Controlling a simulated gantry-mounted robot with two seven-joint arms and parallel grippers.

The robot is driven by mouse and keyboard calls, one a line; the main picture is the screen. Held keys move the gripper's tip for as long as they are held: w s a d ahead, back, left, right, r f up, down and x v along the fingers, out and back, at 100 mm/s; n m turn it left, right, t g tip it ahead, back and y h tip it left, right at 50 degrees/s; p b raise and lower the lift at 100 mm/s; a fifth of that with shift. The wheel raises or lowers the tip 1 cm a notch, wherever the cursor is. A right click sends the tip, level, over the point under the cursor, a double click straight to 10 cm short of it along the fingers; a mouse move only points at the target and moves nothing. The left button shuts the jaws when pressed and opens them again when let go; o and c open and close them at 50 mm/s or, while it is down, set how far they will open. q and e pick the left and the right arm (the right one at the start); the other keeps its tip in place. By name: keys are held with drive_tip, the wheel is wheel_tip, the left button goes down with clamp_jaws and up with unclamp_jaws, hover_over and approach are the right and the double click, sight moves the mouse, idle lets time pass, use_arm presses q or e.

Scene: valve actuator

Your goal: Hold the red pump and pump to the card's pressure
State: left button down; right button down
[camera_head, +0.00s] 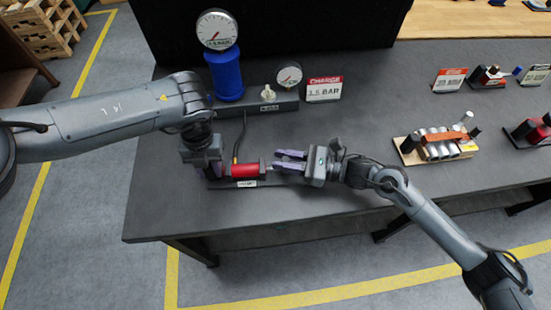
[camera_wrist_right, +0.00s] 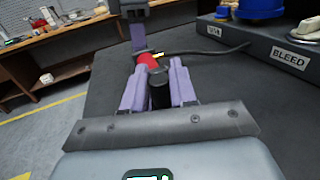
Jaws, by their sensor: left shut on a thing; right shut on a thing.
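The red pump (camera_head: 244,170) lies on the grey table near its front edge, with a dark hose rising from it toward the valve block. My left gripper (camera_head: 216,168) is shut at the pump's left end; the exact contact is partly hidden. My right gripper (camera_head: 283,160) is shut on the pump's handle at the right end. In the right wrist view the black handle (camera_wrist_right: 160,88) sits between the purple fingers, with the red body (camera_wrist_right: 148,60) beyond. The card (camera_head: 324,90) reads "CHARGE 1.5 BAR". The small gauge (camera_head: 289,75) has a needle too small to read.
A blue tank (camera_head: 225,75) with a large gauge (camera_head: 217,30) stands on the grey base (camera_head: 285,104) behind the pump. A rack of silver cylinders (camera_head: 438,146) stands at the right. The table between it and my right gripper is mostly clear.

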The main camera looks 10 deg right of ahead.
sight(288, 158)
drive_tip(key=shift+d, duration=1.5)
drive_tip(key=c, duration=1.1)
unclamp_jaws()
drive_tip(key=shift+d, duration=0.15)
drive_tip(key=shift+o, duration=0.5)
drive_tip(key=shift+s, duration=0.1)
drive_tip(key=v, duration=1.1)
drive_tip(key=shift+d, duration=0.4)
